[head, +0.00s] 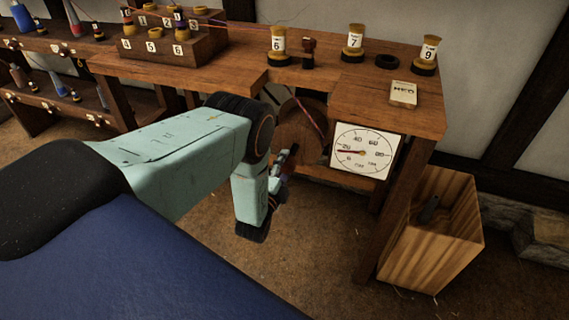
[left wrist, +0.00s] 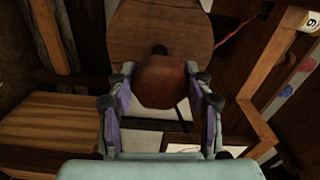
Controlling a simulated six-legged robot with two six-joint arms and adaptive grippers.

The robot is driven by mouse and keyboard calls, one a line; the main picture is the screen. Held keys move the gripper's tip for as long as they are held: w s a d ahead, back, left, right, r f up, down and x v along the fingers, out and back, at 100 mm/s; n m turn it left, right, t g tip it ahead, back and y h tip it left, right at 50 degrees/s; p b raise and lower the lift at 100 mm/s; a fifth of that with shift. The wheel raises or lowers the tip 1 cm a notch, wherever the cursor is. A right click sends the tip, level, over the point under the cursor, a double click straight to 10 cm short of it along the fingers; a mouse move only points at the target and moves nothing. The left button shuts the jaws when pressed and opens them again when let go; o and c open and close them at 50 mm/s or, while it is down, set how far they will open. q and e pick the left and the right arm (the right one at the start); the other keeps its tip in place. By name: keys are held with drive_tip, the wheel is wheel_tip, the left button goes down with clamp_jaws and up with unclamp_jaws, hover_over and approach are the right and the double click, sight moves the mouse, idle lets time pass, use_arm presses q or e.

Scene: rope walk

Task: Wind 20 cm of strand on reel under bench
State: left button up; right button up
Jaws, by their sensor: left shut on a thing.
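The reel is a round wooden disc (head: 300,132) under the bench (head: 340,85), partly hidden by my left arm in the head view. Its disc fills the top of the left wrist view (left wrist: 160,30). A reddish-brown knob (left wrist: 162,82) stands out from the disc's face. My left gripper (head: 284,166) is at the reel's front, with its two fingers on either side of the knob, shut on it. A reddish strand (head: 308,117) runs down through the gap in the bench top to the reel. My right gripper is not in view.
A white dial (head: 362,151) hangs on the bench front, its needle near 20. Numbered spools 6 (head: 278,44), 7 (head: 355,42) and 9 (head: 429,55) stand on top. An open wooden bin (head: 425,255) is at the right. Floor in front is clear.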

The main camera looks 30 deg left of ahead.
use_arm(q)
drive_tip(key=m+p, duration=0.1)
drive_tip(key=m, duration=0.4)
drive_tip(key=shift+m, duration=0.3)
drive_tip(key=m, duration=0.4)
drive_tip(key=shift+d+r+m+p, duration=0.1)
drive_tip(key=shift+m+p, duration=0.25)
drive_tip(key=shift+m, duration=0.05)
drive_tip(key=o, duration=1.2)
drive_tip(key=shift+r, duration=0.1)
drive_tip(key=v, duration=1.2)
